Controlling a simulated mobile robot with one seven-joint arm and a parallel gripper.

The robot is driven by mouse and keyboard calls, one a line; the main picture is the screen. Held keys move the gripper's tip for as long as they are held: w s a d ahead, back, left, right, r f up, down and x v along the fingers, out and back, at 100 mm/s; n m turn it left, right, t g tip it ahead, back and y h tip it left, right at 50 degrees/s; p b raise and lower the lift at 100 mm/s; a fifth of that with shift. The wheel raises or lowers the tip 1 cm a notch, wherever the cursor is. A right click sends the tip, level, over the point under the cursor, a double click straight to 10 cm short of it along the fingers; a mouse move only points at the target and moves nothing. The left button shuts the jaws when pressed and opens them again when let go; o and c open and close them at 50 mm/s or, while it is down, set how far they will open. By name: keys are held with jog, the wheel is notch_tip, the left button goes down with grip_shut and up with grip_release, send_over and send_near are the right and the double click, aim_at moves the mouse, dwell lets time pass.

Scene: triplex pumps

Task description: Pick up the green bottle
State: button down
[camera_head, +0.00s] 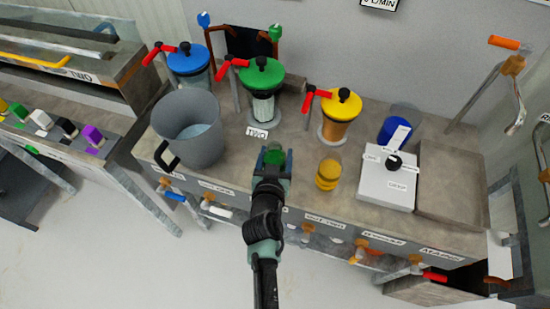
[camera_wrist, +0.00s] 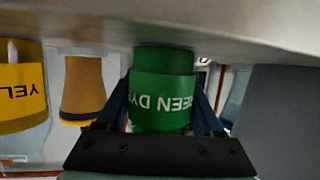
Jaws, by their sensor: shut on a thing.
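The green bottle (camera_wrist: 163,90) is between the two fingers of my gripper (camera_wrist: 162,108) in the wrist view, and the jaws are shut on it. Most of the bottle is hidden there by my gripper. I cannot tell whether it touches the counter.
A yellow bottle (camera_head: 328,175) stands close to the right of my gripper. A large grey bucket (camera_head: 190,130) is to the left. Behind stand pumps with blue (camera_head: 189,58), green (camera_head: 261,73) and yellow (camera_head: 342,102) lids and red handles. A white box (camera_head: 386,186) is farther right.

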aim_at(276, 144)
jog(key=shift+r, duration=0.15)
jog(key=shift+r+p, duration=1.2)
jog(key=shift+r, duration=1.3)
jog(key=shift+r+p, duration=0.4)
jog(key=shift+r, duration=1.95)
